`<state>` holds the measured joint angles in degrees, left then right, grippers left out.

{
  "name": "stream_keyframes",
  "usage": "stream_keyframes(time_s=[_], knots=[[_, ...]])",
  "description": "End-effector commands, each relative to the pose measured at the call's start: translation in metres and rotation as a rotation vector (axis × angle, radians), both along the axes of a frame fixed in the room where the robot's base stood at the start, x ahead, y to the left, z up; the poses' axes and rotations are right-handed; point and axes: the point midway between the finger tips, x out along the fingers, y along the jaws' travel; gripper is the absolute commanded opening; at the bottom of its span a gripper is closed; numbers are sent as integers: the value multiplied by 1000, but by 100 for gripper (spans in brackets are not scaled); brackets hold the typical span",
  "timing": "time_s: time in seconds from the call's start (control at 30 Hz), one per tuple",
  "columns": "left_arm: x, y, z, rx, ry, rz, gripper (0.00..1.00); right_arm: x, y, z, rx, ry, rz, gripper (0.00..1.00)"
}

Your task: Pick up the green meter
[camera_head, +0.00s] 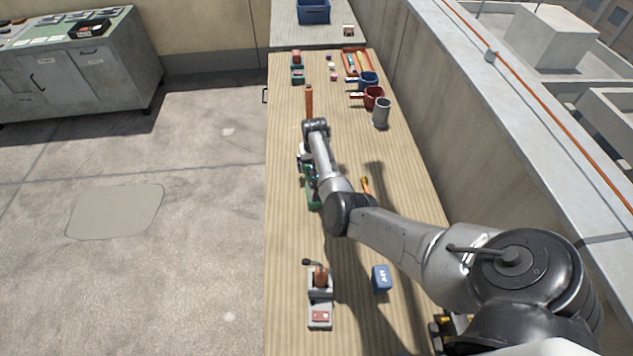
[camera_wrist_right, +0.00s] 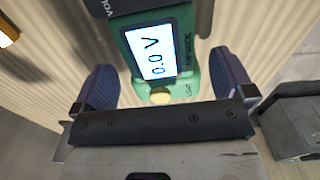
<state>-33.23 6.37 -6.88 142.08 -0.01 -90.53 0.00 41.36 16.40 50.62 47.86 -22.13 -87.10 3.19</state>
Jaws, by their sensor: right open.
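The green meter (camera_wrist_right: 158,50) lies between the two dark blue finger pads of my right gripper (camera_wrist_right: 161,66) in the right wrist view. Its lit display reads 0.0 V, and a yellowish knob sits below the display. The gripper is open, with a visible gap to the meter on the left side; on the right the gap looks small. In the head view the meter (camera_head: 314,199) is on the wooden table, partly hidden under my right arm, which also hides most of the gripper. My left gripper is not in view.
On the wooden table (camera_head: 290,230), a grey device (camera_head: 320,315) and a blue block (camera_head: 381,278) stand nearer. A grey mug (camera_head: 381,113), red mug (camera_head: 373,97) and orange tray (camera_head: 356,64) are farther back. A parapet wall (camera_head: 430,130) borders the right side.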

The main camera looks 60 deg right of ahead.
Motion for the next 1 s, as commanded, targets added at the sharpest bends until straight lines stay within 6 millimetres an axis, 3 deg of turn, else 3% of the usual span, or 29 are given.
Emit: stream_keyframes(time_s=[0.2, 0.53, 1.0], knots=[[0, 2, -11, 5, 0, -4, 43, 0, 0, -25, 1, 1, -1, 100], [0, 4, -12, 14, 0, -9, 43, 0, 0, -28, 0, 0, -1, 100], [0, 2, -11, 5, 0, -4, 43, 0, 0, -28, 0, 0, 0, 56]])
